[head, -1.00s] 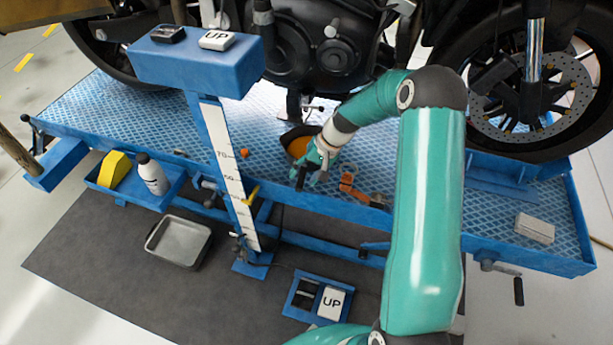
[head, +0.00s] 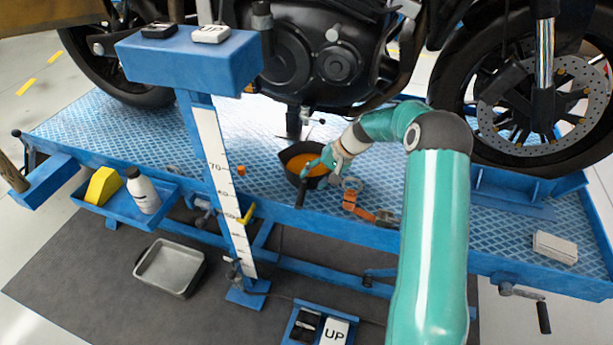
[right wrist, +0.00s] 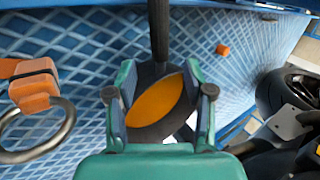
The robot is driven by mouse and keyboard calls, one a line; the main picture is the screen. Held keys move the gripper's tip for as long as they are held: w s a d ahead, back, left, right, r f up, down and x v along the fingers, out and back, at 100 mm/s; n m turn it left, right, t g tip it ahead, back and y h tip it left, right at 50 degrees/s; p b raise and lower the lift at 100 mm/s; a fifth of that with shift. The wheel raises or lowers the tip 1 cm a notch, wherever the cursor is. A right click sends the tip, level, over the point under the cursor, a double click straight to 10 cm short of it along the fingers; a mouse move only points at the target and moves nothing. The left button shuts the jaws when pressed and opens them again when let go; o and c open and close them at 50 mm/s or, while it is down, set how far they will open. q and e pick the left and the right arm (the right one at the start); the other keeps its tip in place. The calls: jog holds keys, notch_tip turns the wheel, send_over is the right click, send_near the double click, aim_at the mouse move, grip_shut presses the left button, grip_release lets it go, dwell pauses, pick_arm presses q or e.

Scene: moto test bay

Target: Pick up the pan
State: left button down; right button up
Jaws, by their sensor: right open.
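The pan (head: 292,169) is dark with an orange inside and sits on the blue ridged platform below the motorcycle's engine. Its dark handle (head: 301,193) points toward the platform's front edge. In the right wrist view the pan (right wrist: 155,102) lies between my fingers, with its handle (right wrist: 158,30) running to the top. My right gripper (head: 322,164) is open over the pan's right part in the head view; in its own view the fingers (right wrist: 159,93) stand either side of the orange inside. I cannot tell whether they touch it. My left gripper is not in view.
An orange strap tool with a metal ring (right wrist: 38,135) lies beside the pan. A small orange cap (head: 241,170) lies to its left. The blue post with a scale (head: 222,180) stands in front. A metal tray (head: 170,290) is on the floor mat.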

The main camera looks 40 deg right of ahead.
aim_at(305, 187)
jog(key=shift+b+x, duration=0.45)
jog(key=shift+x, duration=2.65)
jog(key=shift+s+a, duration=0.15)
jog(key=shift+s, duration=0.05)
grip_shut()
